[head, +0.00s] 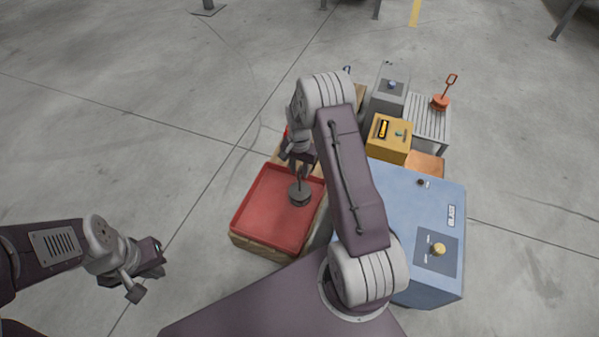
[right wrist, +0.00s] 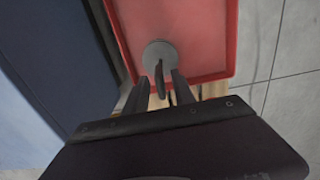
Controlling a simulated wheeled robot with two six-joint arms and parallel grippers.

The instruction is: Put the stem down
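The stem (head: 300,194) is a dark grey disc with a thin upright shaft. It stands over the right end of the red tray (head: 262,215); in the right wrist view, the stem's disc (right wrist: 160,54) lies against the red floor near the tray's edge. My right gripper (head: 300,160) is above the disc, around the upper shaft. In the right wrist view its fingers (right wrist: 160,88) stand apart on either side of the shaft, with gaps showing. My left gripper (head: 148,270) is far left of the tray, over bare floor, with nothing visible in it; its finger opening is unclear.
A blue cabinet (head: 400,200) with a yellow knob (head: 438,249) stands right of the tray. Behind are a yellow box (head: 389,140), a grey box (head: 388,90) and a slatted stand (head: 428,122) with an orange handled piece (head: 442,101). Floor left of the tray is clear.

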